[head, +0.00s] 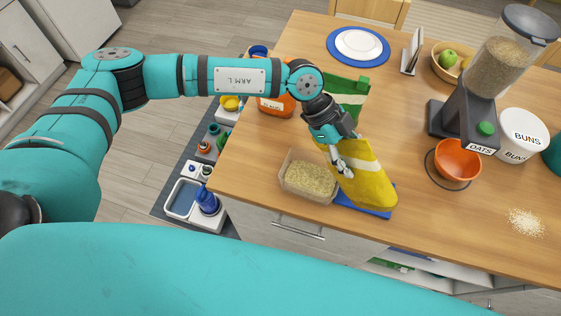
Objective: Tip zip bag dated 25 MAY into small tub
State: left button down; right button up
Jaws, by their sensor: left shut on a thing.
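My left gripper (343,163) is shut on a yellow bag (369,184) with a pale stripe. The bag hangs tilted, its lower end at the right over a blue mat or tray (378,212). No date is readable on it. A small clear tub (312,196) filled with pale grain-like bits stands on the table just left of the bag. I cannot tell if the bag touches the tub. A green bag with a white band (346,88) stands behind the gripper, partly hidden by it. My right gripper is not in view.
An orange tub (275,104) stands behind the left arm. An oats dispenser (484,100) stands over an orange bowl (458,160), beside a white BUNS tub (522,128). Spilled grains (527,222) lie at the right. A plate (358,45) is at the back.

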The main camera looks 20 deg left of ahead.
aim_at(354, 150)
pick_arm(q)
notch_tip(354, 150, up, 2)
jog(key=t+y, duration=0.1)
jog(key=y, duration=0.2)
jog(key=r+y, duration=0.1)
jog(key=y, duration=0.1)
jog(key=r+t+y, duration=0.1)
jog(key=y, duration=0.1)
jog(key=shift+d+b, duration=0.2)
jog(key=shift+b, duration=0.1)
jog(key=shift+a, duration=0.35)
jog(key=shift+d, duration=0.2)
jog(key=shift+a, duration=0.1)
